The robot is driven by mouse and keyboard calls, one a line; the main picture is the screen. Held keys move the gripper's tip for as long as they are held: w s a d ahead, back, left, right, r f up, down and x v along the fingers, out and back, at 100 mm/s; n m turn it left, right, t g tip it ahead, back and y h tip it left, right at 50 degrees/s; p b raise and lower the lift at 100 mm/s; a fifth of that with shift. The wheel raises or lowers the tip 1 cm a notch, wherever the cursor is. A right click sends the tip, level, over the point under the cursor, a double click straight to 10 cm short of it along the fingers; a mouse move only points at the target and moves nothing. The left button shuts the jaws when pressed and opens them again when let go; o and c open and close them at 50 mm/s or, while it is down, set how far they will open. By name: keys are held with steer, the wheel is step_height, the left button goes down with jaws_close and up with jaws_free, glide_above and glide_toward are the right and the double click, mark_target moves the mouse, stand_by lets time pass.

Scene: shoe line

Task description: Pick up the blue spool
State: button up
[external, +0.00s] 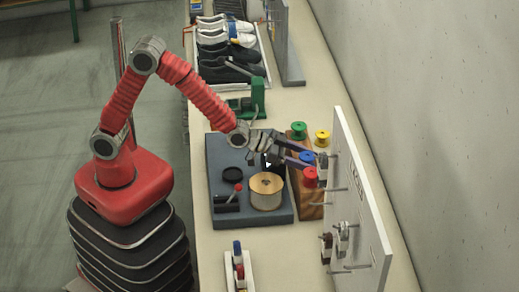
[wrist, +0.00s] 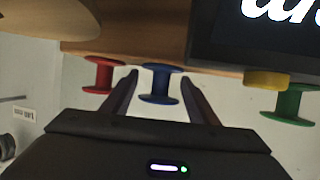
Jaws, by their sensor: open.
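The blue spool (wrist: 160,84) sits between the two fingers of my gripper (wrist: 158,79) in the wrist view. The fingers are open, one on each side of it, and a small gap shows on both sides. In the external view the blue spool (external: 306,156) is partly hidden by my gripper (external: 304,158), which reaches to it from the left. The spool is on the wooden rack (external: 309,208), in a group with the red, green and yellow spools.
The red spool (external: 310,177) is close beside the blue one. The green spool (external: 298,129) and yellow spool (external: 322,137) stand farther back. A white upright panel (external: 362,205) rises just right of the rack. A large tan-topped reel (external: 266,190) stands on the dark base (external: 222,155).

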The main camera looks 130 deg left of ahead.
mark_target(308, 155)
steer(key=shift+c, duration=0.5)
steer(key=c, duration=0.7)
steer(key=shift+r, duration=0.1)
step_height(308, 155, up, 10)
steer(key=shift+f, duration=0.1)
stand_by(0.3)
stand_by(0.4)
